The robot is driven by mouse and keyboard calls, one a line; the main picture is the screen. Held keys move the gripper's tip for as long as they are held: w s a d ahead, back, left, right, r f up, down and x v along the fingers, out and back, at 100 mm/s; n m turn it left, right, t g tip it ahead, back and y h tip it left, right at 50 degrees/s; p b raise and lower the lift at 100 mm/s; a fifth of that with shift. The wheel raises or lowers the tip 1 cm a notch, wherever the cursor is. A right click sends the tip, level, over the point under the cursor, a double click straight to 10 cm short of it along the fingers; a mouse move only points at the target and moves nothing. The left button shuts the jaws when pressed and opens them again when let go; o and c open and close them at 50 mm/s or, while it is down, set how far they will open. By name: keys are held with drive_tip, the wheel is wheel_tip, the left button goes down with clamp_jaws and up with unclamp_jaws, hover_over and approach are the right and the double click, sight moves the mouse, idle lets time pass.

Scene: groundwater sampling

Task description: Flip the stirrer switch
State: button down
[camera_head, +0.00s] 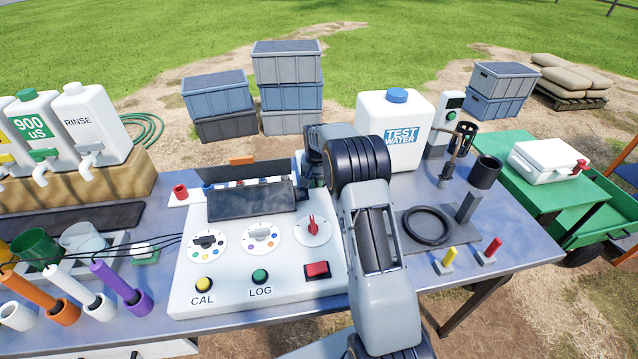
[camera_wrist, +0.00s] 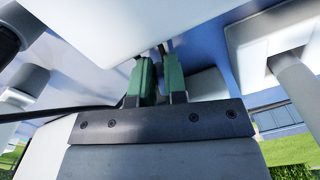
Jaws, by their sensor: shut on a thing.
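My gripper (camera_wrist: 161,70) shows its two green fingers in the wrist view. They are close together and shut on a thin dark piece (camera_wrist: 163,48), mostly hidden, beside a large white surface (camera_wrist: 100,25). I cannot tell whether this piece is the stirrer switch. In the head view my arm covers the right side of the white control panel (camera_head: 240,295), and my fingers are hidden at the panel's back. The panel carries a red rocker (camera_head: 317,270), a red-pointer dial (camera_head: 312,227), a yellow CAL button (camera_head: 204,284) and a green LOG button (camera_head: 260,276). No switch is visibly labelled as the stirrer's.
A TEST WATER jug (camera_head: 395,110) stands close right of my arm. A black ring (camera_head: 428,226) and small yellow (camera_head: 449,257) and red (camera_head: 490,249) posts lie to the right. Colored probes (camera_head: 110,280) with cables are at the left.

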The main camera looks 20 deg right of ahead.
drive_tip(key=shift+w+a+m, duration=0.1)
drive_tip(key=shift+a+m, duration=0.05)
drive_tip(key=shift+m, duration=0.35)
drive_tip(key=c, duration=1.2)
unclamp_jaws()
drive_tip(key=shift+o, duration=0.2)
drive_tip(key=shift+r, duration=0.15)
wheel_tip(320, 180, up, 14)
drive_tip(key=shift+f, duration=0.2)
drive_tip(key=shift+w, duration=0.1)
